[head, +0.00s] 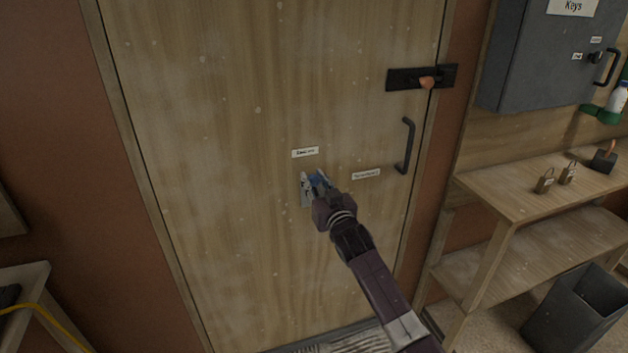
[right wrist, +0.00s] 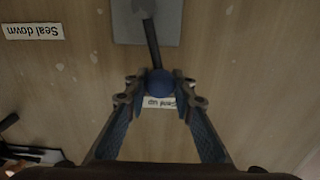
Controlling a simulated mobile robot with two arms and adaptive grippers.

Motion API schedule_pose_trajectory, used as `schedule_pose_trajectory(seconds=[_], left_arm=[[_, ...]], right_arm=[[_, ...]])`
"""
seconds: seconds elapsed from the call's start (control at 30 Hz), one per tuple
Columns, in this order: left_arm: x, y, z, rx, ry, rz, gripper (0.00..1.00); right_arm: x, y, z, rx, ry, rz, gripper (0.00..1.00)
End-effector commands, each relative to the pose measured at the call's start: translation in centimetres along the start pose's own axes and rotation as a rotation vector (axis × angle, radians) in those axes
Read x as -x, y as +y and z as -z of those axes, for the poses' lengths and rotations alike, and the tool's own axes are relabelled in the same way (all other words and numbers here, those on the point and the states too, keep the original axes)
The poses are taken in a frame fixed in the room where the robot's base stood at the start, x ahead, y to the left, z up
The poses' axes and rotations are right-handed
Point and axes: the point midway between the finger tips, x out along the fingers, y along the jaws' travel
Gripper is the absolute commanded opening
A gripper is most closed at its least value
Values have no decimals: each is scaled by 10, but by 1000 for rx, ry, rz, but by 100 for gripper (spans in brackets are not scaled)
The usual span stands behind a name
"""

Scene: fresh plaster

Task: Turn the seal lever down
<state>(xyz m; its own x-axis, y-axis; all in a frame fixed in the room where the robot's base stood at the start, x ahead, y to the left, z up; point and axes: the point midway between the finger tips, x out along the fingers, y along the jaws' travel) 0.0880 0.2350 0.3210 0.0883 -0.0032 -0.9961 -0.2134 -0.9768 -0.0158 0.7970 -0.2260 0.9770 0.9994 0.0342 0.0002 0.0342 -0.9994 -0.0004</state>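The seal lever is a dark rod (right wrist: 152,40) on a grey plate (right wrist: 168,24) on the wooden door (head: 230,130), with a blue ball knob (right wrist: 160,82). The knob lies at the "Seal up" label (right wrist: 158,102), partly covering it; the wrist picture is upside down, so the lever points up. The "Seal down" label (right wrist: 34,32) is off to one side; in the head view it is right of the plate (head: 366,174). My right gripper (right wrist: 162,76) has its fingertips against both sides of the knob. In the head view my right gripper (head: 318,180) hides most of the lever. My left gripper is out of view.
A black bolt (head: 408,79) with an orange-brown knob and a dark door handle (head: 407,146) are on the door's right side. To the right stand a wooden shelf (head: 535,190) with padlocks, a grey key cabinet (head: 530,60) and a dark bin (head: 575,315).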

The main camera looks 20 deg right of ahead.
Motion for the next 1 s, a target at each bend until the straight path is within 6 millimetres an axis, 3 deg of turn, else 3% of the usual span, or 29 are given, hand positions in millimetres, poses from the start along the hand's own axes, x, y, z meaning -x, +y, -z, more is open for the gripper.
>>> schedule_pose_trajectory(seconds=[0.1,0.57,1.0], left_arm=[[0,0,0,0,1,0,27],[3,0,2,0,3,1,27],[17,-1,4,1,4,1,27]], right_arm=[[0,0,0,1,0,0,0],[0,3,1,-32,-1,0,0],[0,30,2,-337,-3,-2,0]])
